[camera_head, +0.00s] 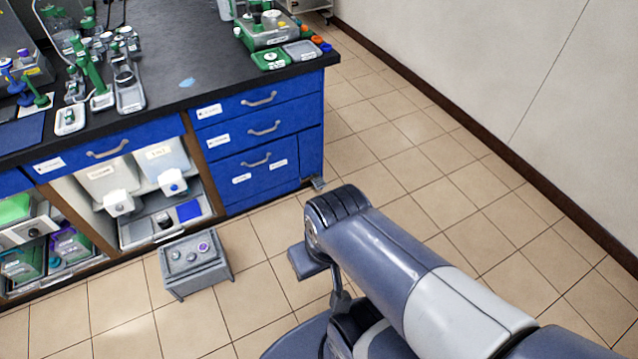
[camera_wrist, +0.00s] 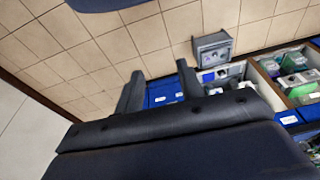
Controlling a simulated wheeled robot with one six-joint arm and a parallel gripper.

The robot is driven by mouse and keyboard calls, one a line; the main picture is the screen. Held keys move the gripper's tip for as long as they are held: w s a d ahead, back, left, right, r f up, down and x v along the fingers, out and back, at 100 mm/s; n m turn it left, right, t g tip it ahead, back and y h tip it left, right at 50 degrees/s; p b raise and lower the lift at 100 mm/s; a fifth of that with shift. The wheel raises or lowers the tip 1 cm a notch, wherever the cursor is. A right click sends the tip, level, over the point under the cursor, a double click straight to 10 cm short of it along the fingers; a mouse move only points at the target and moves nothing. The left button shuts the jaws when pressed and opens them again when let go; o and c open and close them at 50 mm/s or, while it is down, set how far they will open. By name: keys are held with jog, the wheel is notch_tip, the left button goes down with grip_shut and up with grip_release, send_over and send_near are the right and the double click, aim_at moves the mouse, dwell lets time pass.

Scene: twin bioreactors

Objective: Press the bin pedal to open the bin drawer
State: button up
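A small grey metal pedal (camera_head: 319,183) sticks out low at the right front foot of the blue cabinet. The large lower drawer (camera_head: 262,178), which looks like the bin drawer, is shut, with a handle and two white labels. In the wrist view, part of the blue cabinet front (camera_wrist: 164,93) shows between my fingers; I cannot make out the pedal there. My gripper (camera_wrist: 159,68) is open, its two dark fingers apart with nothing between them. It is away from the cabinet. In the head view my arm is at the lower right, and I cannot clearly tell the fingers there.
A grey step stool (camera_head: 196,264) stands on the tiles in front of the open shelves (camera_head: 135,231); it also shows in the wrist view (camera_wrist: 213,48). The black bench top (camera_head: 190,60) carries lab items. Tiled floor is clear right of the cabinet, up to the wall (camera_head: 520,70).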

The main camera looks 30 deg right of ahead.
jog(key=shift+s+f, duration=0.1)
jog(key=shift+c, duration=0.3)
